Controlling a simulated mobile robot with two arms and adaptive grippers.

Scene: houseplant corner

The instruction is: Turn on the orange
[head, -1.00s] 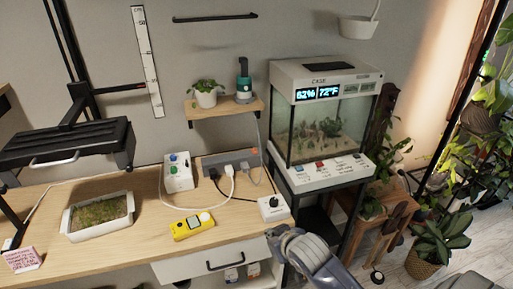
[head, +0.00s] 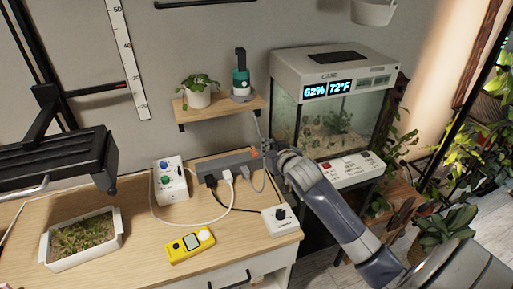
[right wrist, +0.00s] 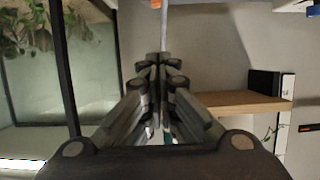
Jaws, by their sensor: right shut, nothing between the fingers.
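A small orange switch (head: 254,153) shows at the right end of the grey power strip (head: 226,160), which lies at the back of the wooden desk. My right gripper (head: 268,151) is shut and empty, with its fingertips close beside the orange end of the strip. Whether they touch it I cannot tell. In the right wrist view, which looks upside down, the shut fingers (right wrist: 160,58) point toward a bit of orange (right wrist: 156,4) at the top edge. Whether the switch is on or off cannot be seen. My left gripper is not in view.
A small wooden shelf (head: 190,121) with a plant hangs above the strip. A white dial box (head: 281,221), a yellow device (head: 189,246) and cables lie on the desk.

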